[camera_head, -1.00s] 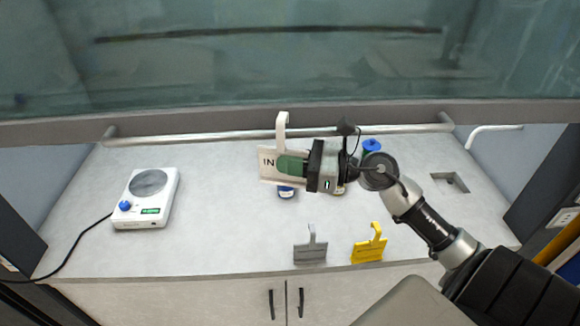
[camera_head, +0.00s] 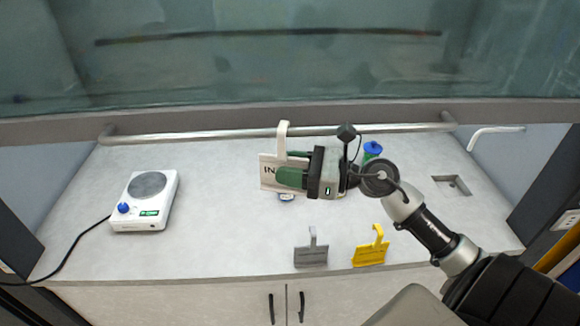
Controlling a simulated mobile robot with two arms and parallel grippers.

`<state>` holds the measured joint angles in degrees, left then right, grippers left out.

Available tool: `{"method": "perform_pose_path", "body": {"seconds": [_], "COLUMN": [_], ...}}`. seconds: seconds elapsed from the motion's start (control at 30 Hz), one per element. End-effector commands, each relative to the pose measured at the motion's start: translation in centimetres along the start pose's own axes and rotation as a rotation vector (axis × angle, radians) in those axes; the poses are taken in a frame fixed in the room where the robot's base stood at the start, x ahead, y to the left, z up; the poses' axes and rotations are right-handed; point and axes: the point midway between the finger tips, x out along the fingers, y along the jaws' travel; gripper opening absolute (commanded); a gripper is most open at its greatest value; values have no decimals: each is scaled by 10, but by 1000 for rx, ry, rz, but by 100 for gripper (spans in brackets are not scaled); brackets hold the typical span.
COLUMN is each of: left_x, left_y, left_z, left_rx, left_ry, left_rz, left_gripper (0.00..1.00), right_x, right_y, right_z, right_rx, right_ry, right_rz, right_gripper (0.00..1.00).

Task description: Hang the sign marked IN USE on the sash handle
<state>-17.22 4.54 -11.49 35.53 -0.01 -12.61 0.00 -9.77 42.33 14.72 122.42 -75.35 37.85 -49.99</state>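The white sign (camera_head: 269,165) shows the letters "IN"; the rest of its lettering is hidden behind my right gripper. A white hook (camera_head: 282,140) rises from its top. My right gripper (camera_head: 291,177) is shut on the sign and holds it upright above the worktop. The sash handle (camera_head: 210,135) is a long grey metal bar along the lower edge of the glass sash. The hook's top overlaps the bar in the picture; I cannot tell whether they touch. My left gripper is not in view.
A grey sign (camera_head: 311,250) and a yellow sign (camera_head: 371,248) stand near the front edge. A white hotplate (camera_head: 146,200) with a cable is at the left. A blue-capped bottle (camera_head: 373,149) stands behind my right gripper. The middle-left worktop (camera_head: 225,220) is clear.

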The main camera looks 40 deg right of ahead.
Motion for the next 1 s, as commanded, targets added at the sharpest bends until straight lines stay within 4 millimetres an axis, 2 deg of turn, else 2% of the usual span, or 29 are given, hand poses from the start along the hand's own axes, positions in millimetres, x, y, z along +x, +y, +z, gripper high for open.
{"method": "perform_pose_path", "body": {"seconds": [0.27,0.7,1.0], "left_x": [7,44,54], "left_y": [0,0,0], "left_z": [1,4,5], "left_rx": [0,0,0], "left_ry": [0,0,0], "left_rz": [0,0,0], "left_gripper": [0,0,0], "right_x": [-9,-76,-105], "right_y": [0,0,0], "right_z": [-3,-5,-2], "right_rx": [1,2,0], "right_ry": [1,0,0], "right_rz": [-1,-2,-1], "right_gripper": [38,38,38]}}
